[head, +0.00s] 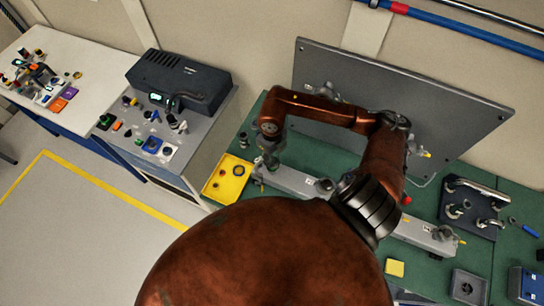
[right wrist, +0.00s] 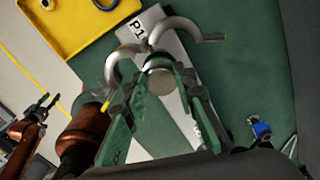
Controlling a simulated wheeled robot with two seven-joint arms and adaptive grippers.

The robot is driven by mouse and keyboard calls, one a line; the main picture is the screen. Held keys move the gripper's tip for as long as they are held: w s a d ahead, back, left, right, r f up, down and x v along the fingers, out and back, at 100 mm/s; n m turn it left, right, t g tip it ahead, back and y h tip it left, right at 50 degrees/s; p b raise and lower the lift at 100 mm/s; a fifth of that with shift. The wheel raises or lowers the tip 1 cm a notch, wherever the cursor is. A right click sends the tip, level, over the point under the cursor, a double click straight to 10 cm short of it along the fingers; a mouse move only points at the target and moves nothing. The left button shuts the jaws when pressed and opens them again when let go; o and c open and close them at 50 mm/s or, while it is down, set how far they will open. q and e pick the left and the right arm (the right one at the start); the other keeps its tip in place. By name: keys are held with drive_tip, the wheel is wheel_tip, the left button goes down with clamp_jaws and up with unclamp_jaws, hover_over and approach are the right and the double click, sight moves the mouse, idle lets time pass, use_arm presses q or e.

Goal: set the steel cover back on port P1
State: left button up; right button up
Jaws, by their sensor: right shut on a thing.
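My right gripper (head: 266,166) is at the left end of the long grey bar (head: 295,181) on the green bench. In the right wrist view its green fingers (right wrist: 158,88) are shut on the round steel cover (right wrist: 159,80). The label P1 (right wrist: 138,35) is on the bar just beyond the cover. A steel clamp (right wrist: 121,62) with curved halves spreads open around the cover. The fingers and cover hide the port, so I cannot tell whether the cover touches it. My left gripper (right wrist: 45,107) shows at the left of the right wrist view, its fingers apart and empty.
A yellow tray (head: 223,192) with small rings lies left of the bar. A grey panel (head: 450,110) stands behind it. A dark rack (head: 462,194) with several steel clamps is at right. A yellow pad (head: 394,268) and a dark box (head: 469,287) lie in front.

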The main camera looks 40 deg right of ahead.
drive_tip(key=shift+b, duration=0.3)
idle(0.7)
drive_tip(key=shift+f+b, duration=0.55)
idle(0.4)
drive_tip(key=o, duration=1.2)
drive_tip(key=shift+o, duration=0.2)
drive_tip(key=shift+w+r, duration=0.1)
wheel_tip(320, 180, up, 12)
